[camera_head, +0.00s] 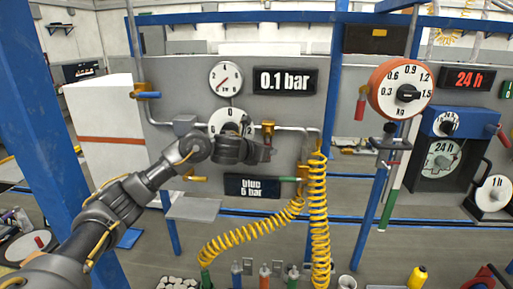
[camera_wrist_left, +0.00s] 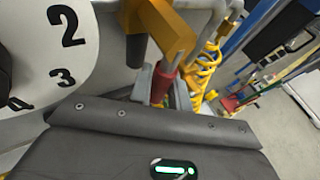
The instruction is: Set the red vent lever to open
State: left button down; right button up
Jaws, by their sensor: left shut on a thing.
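My left gripper (camera_head: 265,154) is at the panel, just below a yellow valve body (camera_head: 267,129) on the grey pipe. In the left wrist view, a red lever (camera_wrist_left: 163,82) hangs below the yellow valve body (camera_wrist_left: 165,28), and its lower end goes behind my dark gripper (camera_wrist_left: 150,122). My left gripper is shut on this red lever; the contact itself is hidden. In the head view the lever is covered by my gripper. The lever looks roughly downward, but its exact angle is unclear. My right gripper is not in view.
A white regulator dial (camera_head: 222,119) is partly behind my wrist. Yellow coiled hoses (camera_head: 319,220) hang right of my gripper. A blue post (camera_head: 331,100) stands farther right.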

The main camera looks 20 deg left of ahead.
pick_arm(q)
jog(key=shift+a+f, duration=0.1)
dwell(0.3)
jog(key=c, duration=1.3)
grip_release()
jog(key=shift+s, duration=0.2)
jog(key=b+v, duration=0.2)
jog(key=v, duration=0.8)
jog(key=shift+s+r, duration=0.15)
jog(key=shift+r, duration=0.2)
